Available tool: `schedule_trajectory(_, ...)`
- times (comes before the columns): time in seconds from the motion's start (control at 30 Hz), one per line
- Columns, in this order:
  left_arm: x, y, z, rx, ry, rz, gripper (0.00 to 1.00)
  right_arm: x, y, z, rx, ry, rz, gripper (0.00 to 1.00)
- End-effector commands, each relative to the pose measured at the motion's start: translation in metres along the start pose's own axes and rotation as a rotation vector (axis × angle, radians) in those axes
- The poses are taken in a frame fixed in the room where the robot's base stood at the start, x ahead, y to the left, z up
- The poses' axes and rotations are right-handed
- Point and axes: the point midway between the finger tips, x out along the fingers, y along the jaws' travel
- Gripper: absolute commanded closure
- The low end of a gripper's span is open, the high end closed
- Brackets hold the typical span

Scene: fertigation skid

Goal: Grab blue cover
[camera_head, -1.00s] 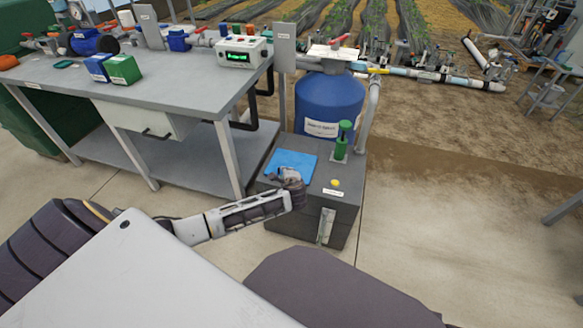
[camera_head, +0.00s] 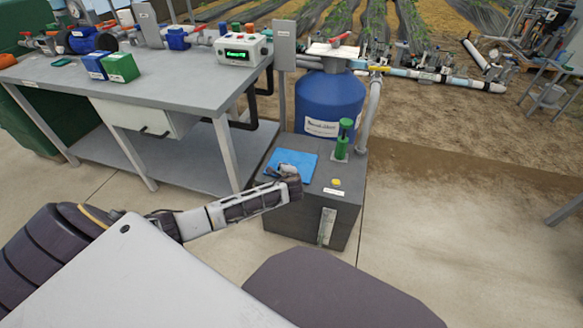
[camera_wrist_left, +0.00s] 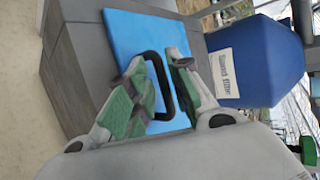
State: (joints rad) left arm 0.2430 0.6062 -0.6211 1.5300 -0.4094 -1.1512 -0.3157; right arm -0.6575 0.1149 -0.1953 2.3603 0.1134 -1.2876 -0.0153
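The blue cover (camera_head: 293,163) is a flat blue sheet lying on top of a dark grey box (camera_head: 338,205). In the left wrist view the blue cover (camera_wrist_left: 140,40) has a black arched handle (camera_wrist_left: 162,82) standing up from it. In the left wrist view my left gripper (camera_wrist_left: 158,68) is open, with a green-padded finger on each side of the handle. I cannot tell whether either finger touches it. My right gripper is not in view.
A green hand pump (camera_head: 342,145) and a yellow button (camera_head: 336,182) sit on the box to the right of the cover. A blue tank (camera_head: 328,102) stands behind the box. A grey workbench (camera_head: 165,85) stands to the left. The floor right of the box is clear.

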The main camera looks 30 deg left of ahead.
Motion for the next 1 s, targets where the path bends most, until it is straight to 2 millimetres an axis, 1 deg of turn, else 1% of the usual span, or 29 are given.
schedule_trajectory(0.1, 0.0032, -0.0001, 0.0002, 0.0, 0.0, 0.0, 0.79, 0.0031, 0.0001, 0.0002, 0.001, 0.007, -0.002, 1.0)
schedule_trajectory(0.53, 0.0029, -0.0004, 0.0003, 0.0, 0.0, 0.0, 0.79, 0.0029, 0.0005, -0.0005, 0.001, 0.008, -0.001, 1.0)
schedule_trajectory(0.57, 0.0029, -0.0004, 0.0003, 0.0, 0.0, 0.0, 0.81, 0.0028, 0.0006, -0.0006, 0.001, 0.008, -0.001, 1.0)
schedule_trajectory(0.7, 0.0028, -0.0003, 0.0002, 0.0, 0.0, 0.0, 0.99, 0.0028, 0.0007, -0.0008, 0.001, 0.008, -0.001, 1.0)
schedule_trajectory(1.0, 0.0027, -0.0011, 0.0001, -0.001, 0.0, -0.001, 1.0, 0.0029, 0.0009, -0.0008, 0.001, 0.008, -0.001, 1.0)
